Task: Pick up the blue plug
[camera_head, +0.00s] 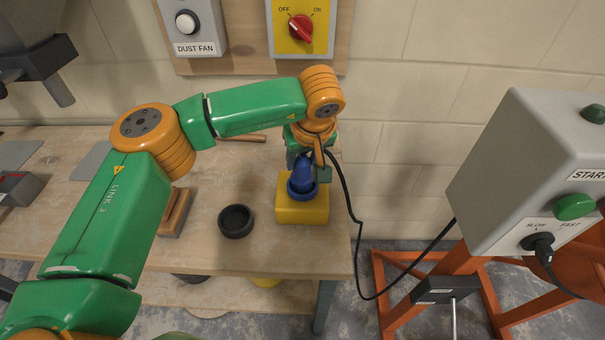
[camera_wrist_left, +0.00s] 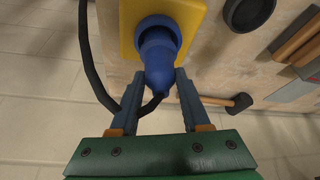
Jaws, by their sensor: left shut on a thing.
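The blue plug (camera_head: 303,171) stands upright at the blue round socket (camera_head: 302,194) on top of the yellow block (camera_head: 289,211), near the table's right end. In the left wrist view the plug (camera_wrist_left: 158,62) points into the socket, and I cannot tell how deep it sits. My left gripper (camera_head: 305,173) comes from above and is shut on the plug's narrow rear part. Its fingers (camera_wrist_left: 158,83) lie on either side of the plug in the wrist view. A black cable (camera_head: 346,192) runs near the plug. My right gripper is not in view.
The cable hangs over the table's right edge towards the grey START box (camera_head: 521,165) on an orange frame. A black round cup (camera_head: 236,221) and a wooden piece (camera_head: 174,214) lie left of the block. Switch panels (camera_head: 301,27) hang on the wall behind.

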